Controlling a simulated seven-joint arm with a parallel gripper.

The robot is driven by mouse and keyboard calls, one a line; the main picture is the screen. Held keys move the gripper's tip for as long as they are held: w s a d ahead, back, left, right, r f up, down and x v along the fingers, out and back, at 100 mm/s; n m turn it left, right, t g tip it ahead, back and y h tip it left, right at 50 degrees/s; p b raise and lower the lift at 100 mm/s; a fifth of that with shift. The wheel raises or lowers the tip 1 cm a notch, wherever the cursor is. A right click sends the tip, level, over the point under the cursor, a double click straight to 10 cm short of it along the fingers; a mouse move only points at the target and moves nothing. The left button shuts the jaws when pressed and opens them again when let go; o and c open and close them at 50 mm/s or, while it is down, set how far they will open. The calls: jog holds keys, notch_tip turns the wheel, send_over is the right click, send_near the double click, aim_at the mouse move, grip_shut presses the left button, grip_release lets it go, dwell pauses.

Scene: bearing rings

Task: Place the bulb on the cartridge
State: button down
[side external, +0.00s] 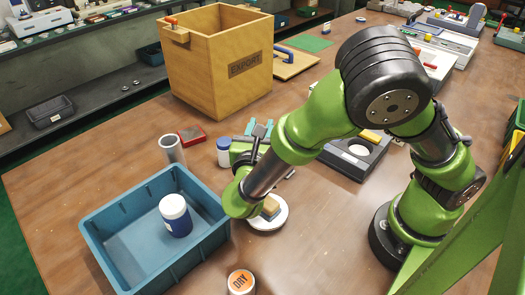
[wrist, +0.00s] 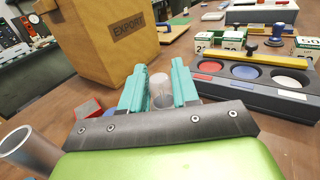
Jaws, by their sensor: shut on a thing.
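My gripper (wrist: 160,88) has teal fingers shut on a clear, pale cylinder with a rounded top, which looks like the bulb (wrist: 160,92). In the side view my gripper (side external: 257,129) is partly behind my arm, and the held thing cannot be made out there. I cannot tell for sure which thing is the cartridge. An upright grey metal tube (side external: 172,151) stands left of my gripper, apart from it; it also shows in the wrist view (wrist: 28,150). A blue bottle with a white cap (side external: 224,152) stands close beside my gripper.
A blue bin (side external: 105,243) holds a white-lidded blue jar (side external: 176,216). A red box (side external: 191,135) lies behind the tube. A wooden EXPORT crate (side external: 215,65) stands at the back. A dark tray with coloured discs (wrist: 250,90) is right. A DRY can (side external: 240,283) is in front.

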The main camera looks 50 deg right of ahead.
jog(key=s+r, duration=0.1)
jog(key=s, duration=0.3)
send_over(224, 141)
jog(key=shift+s+f+g, duration=0.1)
jog(key=shift+f+g, duration=0.25)
jog(key=shift+g, duration=0.05)
jog(key=shift+f, duration=1.75)
jog(key=c, duration=0.8)
grip_release()
jog(key=shift+f, duration=0.1)
jog(key=shift+c, duration=0.2)
